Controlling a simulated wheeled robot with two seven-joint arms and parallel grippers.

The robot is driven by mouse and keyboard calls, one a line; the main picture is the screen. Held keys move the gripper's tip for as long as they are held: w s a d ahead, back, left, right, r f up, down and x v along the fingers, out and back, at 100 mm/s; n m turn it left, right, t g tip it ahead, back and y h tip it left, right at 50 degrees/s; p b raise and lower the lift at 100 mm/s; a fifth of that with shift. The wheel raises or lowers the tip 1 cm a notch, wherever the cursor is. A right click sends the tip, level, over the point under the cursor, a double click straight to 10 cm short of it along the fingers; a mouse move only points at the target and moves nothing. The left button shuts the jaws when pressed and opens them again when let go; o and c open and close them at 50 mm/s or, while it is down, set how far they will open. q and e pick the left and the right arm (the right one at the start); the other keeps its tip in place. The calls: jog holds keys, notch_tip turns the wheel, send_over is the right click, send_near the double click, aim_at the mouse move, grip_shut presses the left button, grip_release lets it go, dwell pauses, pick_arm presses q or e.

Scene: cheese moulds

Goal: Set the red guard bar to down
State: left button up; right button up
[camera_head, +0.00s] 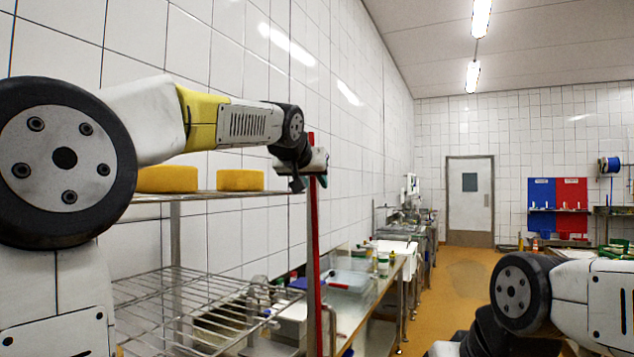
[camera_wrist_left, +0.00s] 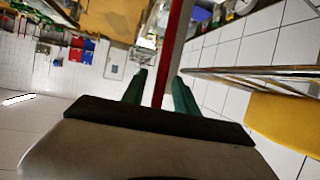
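The red guard bar (camera_head: 314,245) stands upright in the head view, in front of the tiled wall beside the wire rack. My left gripper (camera_head: 318,168) is at its upper part, a little below its top end. In the left wrist view the red bar (camera_wrist_left: 174,58) runs between the two green fingers of my left gripper (camera_wrist_left: 160,85). A narrow gap shows between the fingers and the bar, so the gripper looks open around it. The bar's near end is hidden behind the gripper body. My right gripper is not in view; only part of my right arm shows.
Yellow cheese blocks (camera_head: 240,180) sit on the upper rack shelf (camera_head: 222,194), left of the bar. A wire shelf (camera_head: 180,290) lies below. A bench (camera_head: 372,300) with tubs stands behind the bar along the wall. The orange floor (camera_head: 460,285) to the right is clear.

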pick_arm(q)
grip_shut()
dwell(1.3)
